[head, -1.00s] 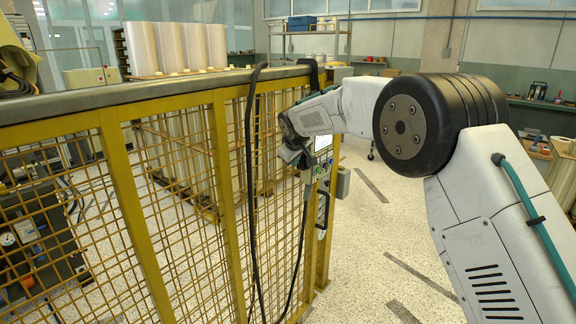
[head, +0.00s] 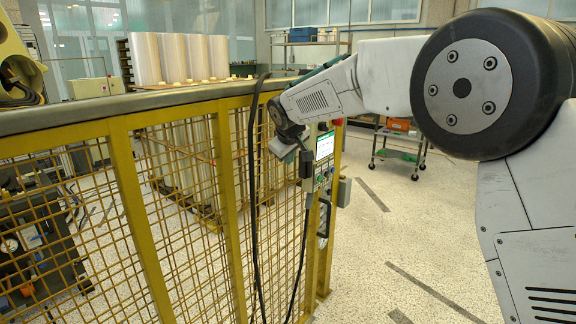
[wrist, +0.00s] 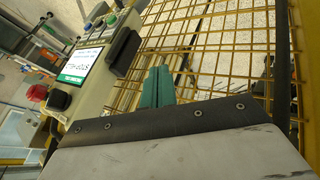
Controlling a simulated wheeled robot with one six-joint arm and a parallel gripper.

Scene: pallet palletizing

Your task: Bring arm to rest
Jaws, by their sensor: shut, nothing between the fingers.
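My arm reaches in from the right in the head view and ends near the yellow mesh fence. In the wrist view my gripper (wrist: 157,85) shows its teal fingers together, with nothing between them. The fingers point toward the fence mesh (wrist: 210,50). In the head view the wrist end of my arm is just in front of the control panel, and the fingers are hard to make out there.
The control panel (head: 325,147) with a lit screen hangs on the fence (head: 226,180), close to my wrist. Black cables hang beside it. Pale cylinders (head: 180,58) stand behind the fence. A cart (head: 400,150) stands farther back; speckled floor lies clear at right.

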